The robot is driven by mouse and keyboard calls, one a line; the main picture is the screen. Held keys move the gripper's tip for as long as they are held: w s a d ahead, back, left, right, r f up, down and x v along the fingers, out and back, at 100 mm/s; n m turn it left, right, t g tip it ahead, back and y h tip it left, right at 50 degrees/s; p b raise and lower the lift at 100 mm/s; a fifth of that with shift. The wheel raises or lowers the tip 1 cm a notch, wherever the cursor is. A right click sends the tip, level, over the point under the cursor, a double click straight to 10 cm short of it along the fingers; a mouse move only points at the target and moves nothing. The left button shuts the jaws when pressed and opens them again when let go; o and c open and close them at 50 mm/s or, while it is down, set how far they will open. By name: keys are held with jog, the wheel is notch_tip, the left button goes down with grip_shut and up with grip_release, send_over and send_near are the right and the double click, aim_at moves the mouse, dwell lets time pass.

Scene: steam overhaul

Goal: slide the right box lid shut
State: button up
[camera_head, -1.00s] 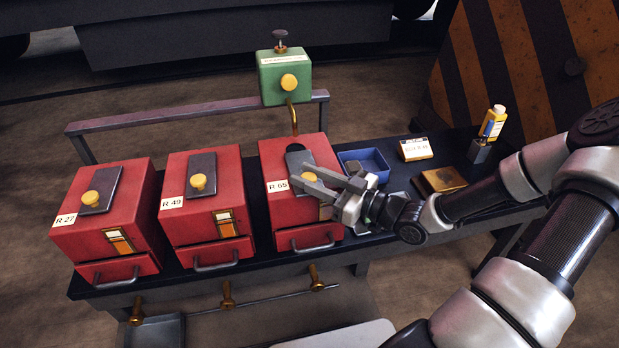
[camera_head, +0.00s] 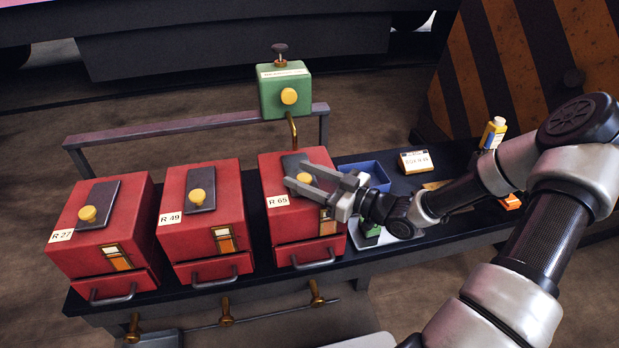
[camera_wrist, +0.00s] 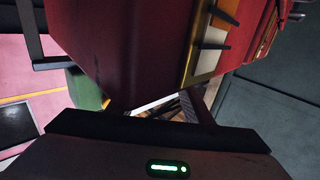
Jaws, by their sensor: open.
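The right box (camera_head: 290,220) is red, labelled R 65, and stands at the right end of a row of three red boxes. Its dark lid plate (camera_head: 291,161) lies on the sloping top, with a yellow knob (camera_head: 305,178). No dark opening shows beside the plate; the fingers cover part of the top. My gripper (camera_head: 297,173) is open over the lid, its two fingers on either side of the knob. I cannot tell if they touch it. The wrist view shows a red box side (camera_wrist: 120,45) and an orange-and-white card; the lid and knob are not visible there.
The R 49 box (camera_head: 202,222) and R 27 box (camera_head: 95,240) stand to the left. A green lubricator (camera_head: 285,98) on a brass pipe rises behind the right box. A blue tray (camera_head: 378,171), a small carton (camera_head: 415,168) and a yellow bottle (camera_head: 496,126) are to the right.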

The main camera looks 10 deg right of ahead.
jog(key=p+v, duration=0.1)
jog(key=v, duration=1.6)
jog(key=shift+p, duration=0.4)
jog(key=shift+s+d, duration=0.1)
jog(key=shift+d, duration=0.05)
